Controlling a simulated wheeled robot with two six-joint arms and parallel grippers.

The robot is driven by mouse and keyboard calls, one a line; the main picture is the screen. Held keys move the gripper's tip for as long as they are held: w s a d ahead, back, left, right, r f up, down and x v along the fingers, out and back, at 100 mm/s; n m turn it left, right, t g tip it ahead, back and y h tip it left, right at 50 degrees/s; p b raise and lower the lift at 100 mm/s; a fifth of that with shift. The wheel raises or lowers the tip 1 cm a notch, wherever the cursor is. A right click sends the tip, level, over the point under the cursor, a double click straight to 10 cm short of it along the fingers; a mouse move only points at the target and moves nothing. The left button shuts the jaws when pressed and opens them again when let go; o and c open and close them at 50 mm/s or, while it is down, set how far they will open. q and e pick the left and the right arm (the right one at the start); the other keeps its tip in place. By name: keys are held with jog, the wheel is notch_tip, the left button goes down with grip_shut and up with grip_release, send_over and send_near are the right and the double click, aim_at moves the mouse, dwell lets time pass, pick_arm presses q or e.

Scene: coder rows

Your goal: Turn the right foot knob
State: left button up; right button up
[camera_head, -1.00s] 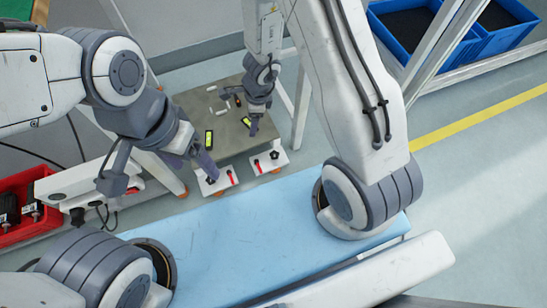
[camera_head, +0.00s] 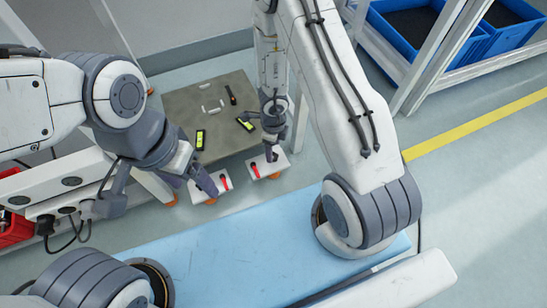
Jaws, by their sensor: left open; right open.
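A grey plate (camera_head: 185,102) has two white feet at its front edge. The right foot (camera_head: 281,162) carries a red lever (camera_head: 253,170); the left foot (camera_head: 234,184) carries another red lever (camera_head: 226,182). My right gripper (camera_head: 271,153) is open, with its fingertips over the right part of the right foot. The right foot's black knob is hidden behind that gripper. My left gripper (camera_head: 207,187) is open at the left foot and hides its knob. I cannot tell whether either gripper touches a knob.
Black-and-yellow devices (camera_head: 200,139) and small pale parts lie on the plate. A pale blue surface (camera_head: 240,245) is in front. A red bin (camera_head: 12,230) is at the left. Blue bins (camera_head: 480,40) stand on a rack at the upper right.

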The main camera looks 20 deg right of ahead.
notch_tip(320, 180, down, 3)
jog(key=shift+f+b, duration=0.2)
jog(key=shift+b, duration=0.95)
pick_arm(q)
notch_tip(320, 180, down, 4)
jog(key=shift+r, duration=0.25)
pick_arm(e)
grip_shut()
pick_arm(q)
jog(key=shift+r, duration=0.1)
pick_arm(e)
jog(key=n, duration=0.5)
grip_release()
